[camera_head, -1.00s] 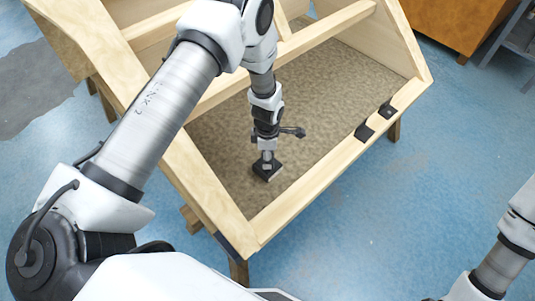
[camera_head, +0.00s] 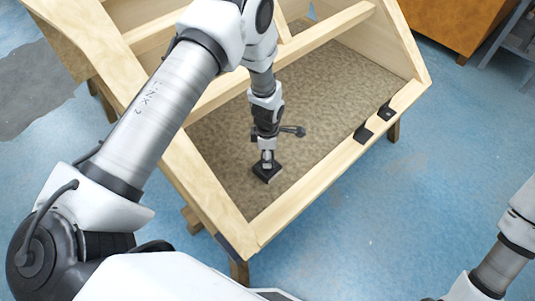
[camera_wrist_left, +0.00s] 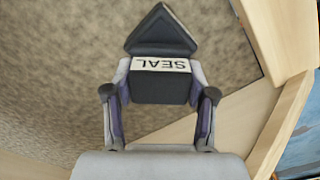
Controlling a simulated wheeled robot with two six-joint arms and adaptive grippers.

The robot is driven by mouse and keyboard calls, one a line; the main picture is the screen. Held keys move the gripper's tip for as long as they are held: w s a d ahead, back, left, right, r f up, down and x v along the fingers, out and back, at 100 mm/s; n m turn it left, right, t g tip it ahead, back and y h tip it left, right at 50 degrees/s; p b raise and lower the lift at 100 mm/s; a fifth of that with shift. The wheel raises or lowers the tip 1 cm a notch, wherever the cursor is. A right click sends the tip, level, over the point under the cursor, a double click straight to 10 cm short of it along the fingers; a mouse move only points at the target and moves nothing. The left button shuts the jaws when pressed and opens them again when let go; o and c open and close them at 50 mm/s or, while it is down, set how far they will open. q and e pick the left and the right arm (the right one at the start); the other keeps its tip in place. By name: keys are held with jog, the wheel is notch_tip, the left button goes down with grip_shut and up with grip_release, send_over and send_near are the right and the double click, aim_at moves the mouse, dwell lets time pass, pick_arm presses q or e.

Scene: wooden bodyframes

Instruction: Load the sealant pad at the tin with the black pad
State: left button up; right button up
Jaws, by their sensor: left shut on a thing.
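My left gripper (camera_head: 267,157) reaches down inside the wooden bodyframe. In the left wrist view the pad (camera_wrist_left: 161,88) sits between the fingers (camera_wrist_left: 160,112), with a white label reading SEAL. Whether the pad touches the panel is not clear. Two small black square items, (camera_head: 363,133) and (camera_head: 386,111), sit on the frame's right rail. I cannot tell a tin in these views. My right gripper is out of view.
The wooden bodyframe (camera_head: 330,170) has raised rails around the panel (camera_head: 320,115) and a crossbar (camera_head: 300,48) behind my left arm. An orange-brown cabinet (camera_head: 450,20) stands at the upper right. Blue floor (camera_head: 420,210) is open on the right.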

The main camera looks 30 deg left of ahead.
pick_arm(q)
jog(key=shift+r+p, duration=1.8)
jog(key=shift+r, duration=0.95)
jog(key=shift+w+r, duration=0.1)
jog(key=shift+w, duration=0.1)
jog(key=w+d+r+m+b, duration=0.1)
jog(key=w+d+r+b, duration=0.2)
jog(key=r, duration=0.4)
jog(key=s+d+r+m, duration=0.1)
jog(key=s+m, duration=0.1)
jog(key=m, duration=0.9)
jog(key=s+d+r+m+p, duration=0.1)
jog(key=s+d+r+m, duration=0.1)
jog(key=m, duration=0.9)
jog(key=shift+s+r, duration=0.2)
jog(key=shift+s, duration=0.1)
